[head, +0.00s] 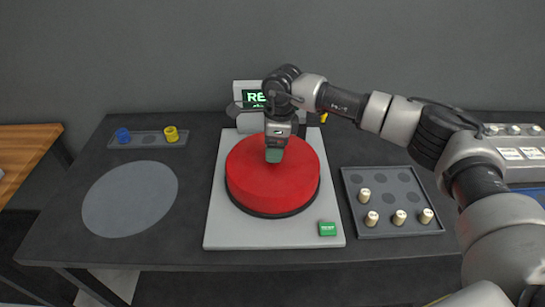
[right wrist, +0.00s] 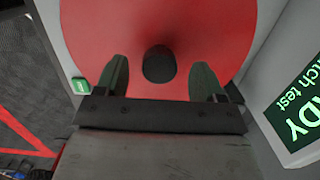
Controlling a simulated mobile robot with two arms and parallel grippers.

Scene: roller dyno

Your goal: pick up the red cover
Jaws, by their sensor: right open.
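The red cover (head: 255,188) is a wide round disc sitting on the light grey base of the machine in the middle of the table. In the right wrist view the red cover (right wrist: 215,30) fills the upper part, with a dark rounded knob (right wrist: 159,64) at its middle. My right gripper (head: 274,155) points down over the cover's centre. In the right wrist view its two dark green fingers (right wrist: 160,80) are apart, one on each side of the knob, with gaps between. In the head view the gripper hides the knob. My left gripper is not in view.
A green-lit display (head: 254,98) stands behind the cover, and a green button (head: 327,229) is at the base's front right. A tray with several pegs (head: 392,231) stands right. A round grey pad (head: 130,199) and a tray with blue and yellow pieces (head: 147,139) lie left.

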